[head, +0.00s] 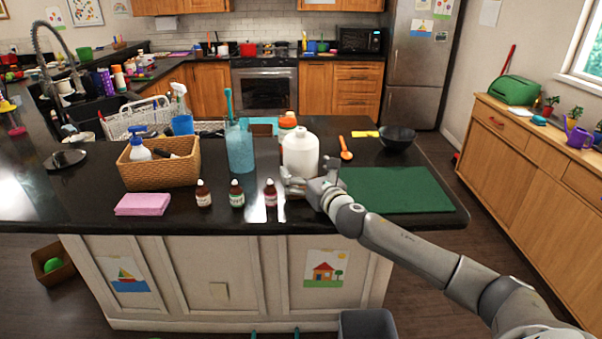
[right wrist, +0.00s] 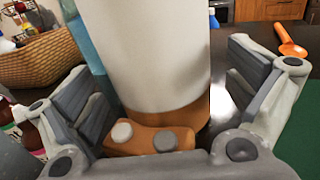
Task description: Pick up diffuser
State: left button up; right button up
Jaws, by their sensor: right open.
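The diffuser (head: 300,152) is white with a rounded top and a short neck. It stands upright on the dark counter. In the right wrist view, the diffuser (right wrist: 150,50) fills the middle and shows a wood-brown base with two round buttons facing my palm. My right gripper (head: 308,188) is open at its near side, low by the base. In the right wrist view, the fingers of my right gripper (right wrist: 165,92) stand on both sides of the diffuser, with a gap visible at the right. My left gripper is in neither view.
Several small brown bottles (head: 237,194) stand just left of my right gripper. A blue tumbler (head: 239,148) and a wicker basket (head: 160,172) are further left. A green mat (head: 390,190) lies to the right, with an orange spoon (head: 345,150) and dark bowl (head: 397,138) behind.

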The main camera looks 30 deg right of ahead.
jog(key=shift+w+d, duration=0.1)
jog(key=shift+w, duration=0.8)
jog(key=c, duration=1.2)
jog(key=shift+d+r, duration=0.1)
jog(key=shift+c, duration=0.3)
